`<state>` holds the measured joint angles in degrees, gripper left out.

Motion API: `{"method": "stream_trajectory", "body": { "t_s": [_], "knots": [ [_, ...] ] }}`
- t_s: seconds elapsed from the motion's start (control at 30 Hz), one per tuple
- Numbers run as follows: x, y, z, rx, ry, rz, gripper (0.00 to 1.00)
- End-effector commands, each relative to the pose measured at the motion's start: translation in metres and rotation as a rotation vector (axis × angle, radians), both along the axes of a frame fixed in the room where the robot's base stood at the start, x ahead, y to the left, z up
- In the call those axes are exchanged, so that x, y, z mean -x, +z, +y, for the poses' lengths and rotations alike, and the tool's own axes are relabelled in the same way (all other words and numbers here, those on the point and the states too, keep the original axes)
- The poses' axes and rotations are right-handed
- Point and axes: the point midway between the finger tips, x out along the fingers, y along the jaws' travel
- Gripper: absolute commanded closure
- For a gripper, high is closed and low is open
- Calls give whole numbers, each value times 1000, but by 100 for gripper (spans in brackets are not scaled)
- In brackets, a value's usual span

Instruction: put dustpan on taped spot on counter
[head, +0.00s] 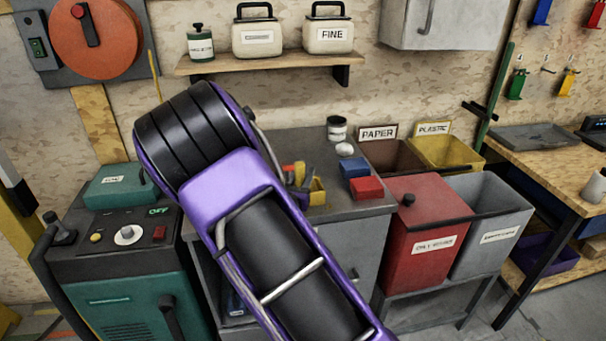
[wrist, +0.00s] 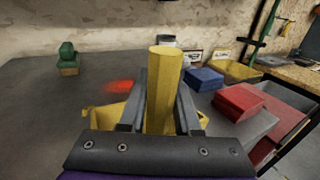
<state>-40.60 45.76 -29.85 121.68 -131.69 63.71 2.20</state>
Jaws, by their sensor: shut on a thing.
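The yellow dustpan (wrist: 164,85) is held by its upright handle between the two grey fingers of my gripper (wrist: 160,95) in the wrist view. Its wider yellow body shows low behind the fingers, partly hidden by the gripper's dark bar. In the head view the dustpan (head: 318,192) shows beside my purple arm, over the grey counter (head: 350,217), and the arm hides much of that area. I cannot tell whether the dustpan touches the counter. A blurred red patch (wrist: 120,86) lies on the counter left of the fingers; I cannot tell if it is tape.
A blue block (head: 355,167) and a red block (head: 367,187) sit to the right on the counter. A small jar (head: 337,128) stands at the back. A green object (wrist: 67,58) stands at the left. Bins (head: 425,230) adjoin the counter's right side.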

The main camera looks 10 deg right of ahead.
Motion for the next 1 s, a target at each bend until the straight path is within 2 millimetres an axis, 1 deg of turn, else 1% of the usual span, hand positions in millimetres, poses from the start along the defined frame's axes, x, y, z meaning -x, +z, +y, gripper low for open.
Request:
{"method": "stream_trajectory", "body": {
  "t_s": [0.1, 0.13, 0.27, 0.3, 0.53, 0.67, 0.77, 1.0],
  "knots": [
    [0, -4, 0, 0, 0, 0, 100],
    [0, -4, 0, 0, 0, 0, 65],
    [0, -3, 0, 0, 0, 0, 42],
    [0, -3, 0, 0, 0, 0, 39],
    [0, -3, 0, 1, 0, 0, 39],
    [1, 2, 1, 0, 0, 1, 39],
    [14, 0, 8, -2, 1, 4, 39],
    [60, 0, 32, 0, 3, 3, 39]
  ]
}}
